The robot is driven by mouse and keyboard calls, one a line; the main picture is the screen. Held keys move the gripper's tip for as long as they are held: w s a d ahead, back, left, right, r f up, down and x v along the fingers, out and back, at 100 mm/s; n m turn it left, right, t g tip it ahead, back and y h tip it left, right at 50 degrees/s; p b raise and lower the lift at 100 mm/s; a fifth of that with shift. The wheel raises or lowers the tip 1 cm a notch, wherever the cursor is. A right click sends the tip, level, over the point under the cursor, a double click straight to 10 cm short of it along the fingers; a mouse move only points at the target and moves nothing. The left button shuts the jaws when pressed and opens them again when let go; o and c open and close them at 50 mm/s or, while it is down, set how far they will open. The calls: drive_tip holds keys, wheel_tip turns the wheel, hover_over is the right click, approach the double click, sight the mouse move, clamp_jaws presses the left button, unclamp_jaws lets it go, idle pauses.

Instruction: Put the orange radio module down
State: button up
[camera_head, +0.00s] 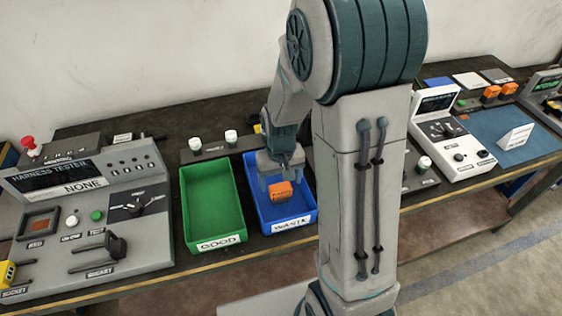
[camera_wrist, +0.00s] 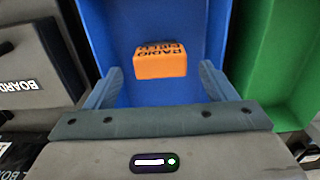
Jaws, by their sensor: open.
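The orange radio module (camera_head: 280,192) is in the blue bin labelled WASTE (camera_head: 297,224), below my gripper (camera_head: 279,177). In the wrist view the orange module (camera_wrist: 160,64) shows dark lettering, and lies beyond and between my open fingertips (camera_wrist: 160,72), with blue bin floor visible around it. The fingers do not appear to touch it. Whether the module rests fully on the bin floor is hard to tell in the head view. The blue bin also fills the middle of the wrist view (camera_wrist: 205,25).
An empty green bin labelled GOOD (camera_head: 212,202) stands just left of the blue bin. A harness tester (camera_head: 85,210) is at the left. More orange modules (camera_head: 491,91) sit at the back right beside a blue mat (camera_head: 540,145). My arm hides the middle bench.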

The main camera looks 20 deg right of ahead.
sight(280, 187)
wheel_tip(280, 187, up, 7)
drive_tip(key=s+r+t, duration=0.3)
drive_tip(key=s+r, duration=0.7)
drive_tip(key=s, duration=0.3)
drive_tip(key=shift+t, duration=0.3)
drive_tip(key=shift+d+r, duration=0.1)
